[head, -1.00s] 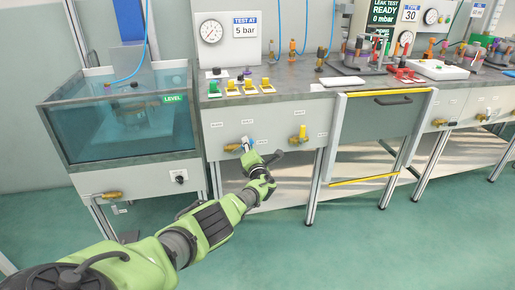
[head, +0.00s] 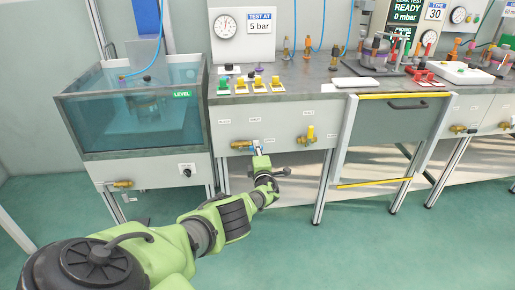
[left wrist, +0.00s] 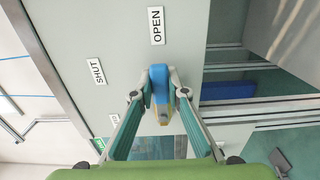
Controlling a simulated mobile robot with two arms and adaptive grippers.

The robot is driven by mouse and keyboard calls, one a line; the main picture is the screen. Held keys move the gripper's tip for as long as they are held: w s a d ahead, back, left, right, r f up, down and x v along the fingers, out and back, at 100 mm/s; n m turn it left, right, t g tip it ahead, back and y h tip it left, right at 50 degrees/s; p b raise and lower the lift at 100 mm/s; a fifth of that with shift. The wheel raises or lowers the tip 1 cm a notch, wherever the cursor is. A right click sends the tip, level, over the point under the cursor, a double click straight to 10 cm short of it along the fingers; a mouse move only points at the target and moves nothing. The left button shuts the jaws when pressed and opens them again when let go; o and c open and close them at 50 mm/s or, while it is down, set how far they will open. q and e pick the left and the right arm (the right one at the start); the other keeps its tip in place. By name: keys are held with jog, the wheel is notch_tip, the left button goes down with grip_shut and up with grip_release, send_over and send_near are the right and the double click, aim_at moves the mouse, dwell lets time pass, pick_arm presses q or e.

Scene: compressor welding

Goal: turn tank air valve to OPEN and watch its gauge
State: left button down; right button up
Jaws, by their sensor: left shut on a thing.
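The tank air valve (head: 242,144) is a brass valve with a blue handle (left wrist: 160,83), on the grey front panel under the bench. My left gripper (left wrist: 159,90) is shut on the blue handle, one finger on each side. In the left wrist view the handle points towards the OPEN label (left wrist: 156,25); the SHUT label (left wrist: 96,71) is off to the left. In the head view my left gripper (head: 258,150) covers part of the handle. A round white gauge (head: 226,22) stands above, beside the "TEST AT 5 bar" sign (head: 261,20); its needle is too small to read surely. My right gripper is out of view.
A water tank (head: 140,108) with a LEVEL label stands left of the bench. A yellow-handled valve (head: 310,133) sits right of the blue one. Several yellow and green blocks stand along the bench edge (head: 290,97). A yellow-edged panel (head: 395,125) is further right; the floor in front is clear.

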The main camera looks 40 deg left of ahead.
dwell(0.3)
pick_arm(q)
jog(key=c, duration=2)
grip_release()
jog(key=shift+o, duration=0.2)
jog(key=shift+d+f, duration=0.1)
jog(key=v, duration=1.2)
